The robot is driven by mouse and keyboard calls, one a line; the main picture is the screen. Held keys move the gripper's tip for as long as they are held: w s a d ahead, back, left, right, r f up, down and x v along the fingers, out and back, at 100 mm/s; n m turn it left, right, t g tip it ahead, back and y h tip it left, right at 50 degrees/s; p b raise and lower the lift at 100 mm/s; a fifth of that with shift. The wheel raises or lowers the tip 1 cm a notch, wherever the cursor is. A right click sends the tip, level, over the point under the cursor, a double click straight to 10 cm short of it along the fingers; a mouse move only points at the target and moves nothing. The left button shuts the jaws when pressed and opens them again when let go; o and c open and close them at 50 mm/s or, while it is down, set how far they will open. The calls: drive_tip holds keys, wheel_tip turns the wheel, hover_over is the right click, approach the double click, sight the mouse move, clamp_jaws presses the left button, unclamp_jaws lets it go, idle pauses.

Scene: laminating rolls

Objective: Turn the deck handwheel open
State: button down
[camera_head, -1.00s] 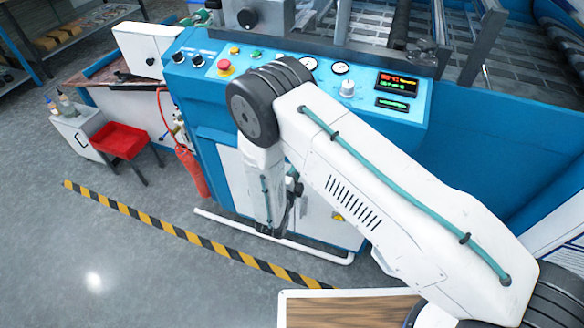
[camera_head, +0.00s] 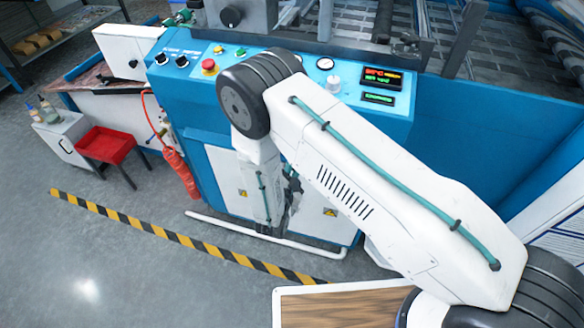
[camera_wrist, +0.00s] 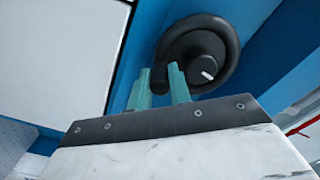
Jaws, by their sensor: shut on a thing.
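The handwheel (camera_wrist: 222,50) is a black ring with a round black hub and a short white mark on the hub. It is in the upper middle of the wrist view, against a blue panel. My gripper (camera_wrist: 160,88) has two teal fingers, shut on the left lower part of the handwheel's rim, with the black rim between them. In the head view my arm reaches down in front of the blue machine, and the handwheel is hidden there.
The blue machine's control panel (camera_head: 385,88) has a red button (camera_head: 208,67), gauges and lit displays. A red tray (camera_head: 105,145) stands farther left. A yellow-black stripe (camera_head: 180,238) crosses open floor.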

drive_tip(key=shift+d, duration=0.1)
drive_tip(key=c, duration=1.6)
unclamp_jaws()
drive_tip(key=shift+o, duration=0.2)
drive_tip(key=shift+s, duration=0.1)
drive_tip(key=v, duration=0.7)
drive_tip(key=shift+s, duration=0.3)
